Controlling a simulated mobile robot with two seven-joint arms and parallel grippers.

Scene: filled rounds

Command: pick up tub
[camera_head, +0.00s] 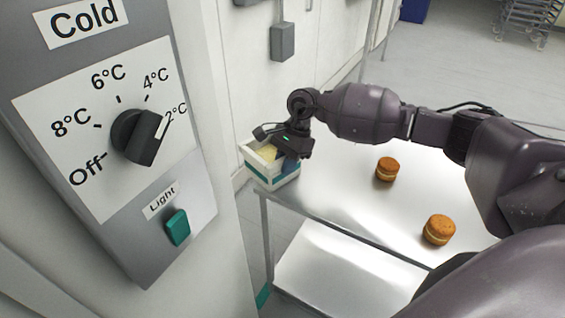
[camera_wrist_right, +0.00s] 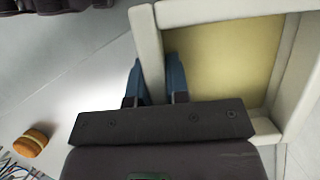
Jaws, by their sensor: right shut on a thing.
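The tub (camera_head: 262,171) is a small white box with a teal band and a pale yellow inside. It is at the far left corner of the metal table in the head view. My right gripper (camera_head: 289,162) is shut on the tub's near right wall. In the right wrist view, its blue fingers (camera_wrist_right: 163,80) stand on both sides of the white wall of the tub (camera_wrist_right: 148,45). I cannot tell whether the tub rests on the table or is just above it. My left gripper is not in view.
Two round filled cakes stand on the metal table (camera_head: 330,200), one near the middle (camera_head: 387,169) and one nearer me (camera_head: 438,230). A grey control panel (camera_head: 120,190) with a dial and a teal light switch fills the left. The table has a lower shelf.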

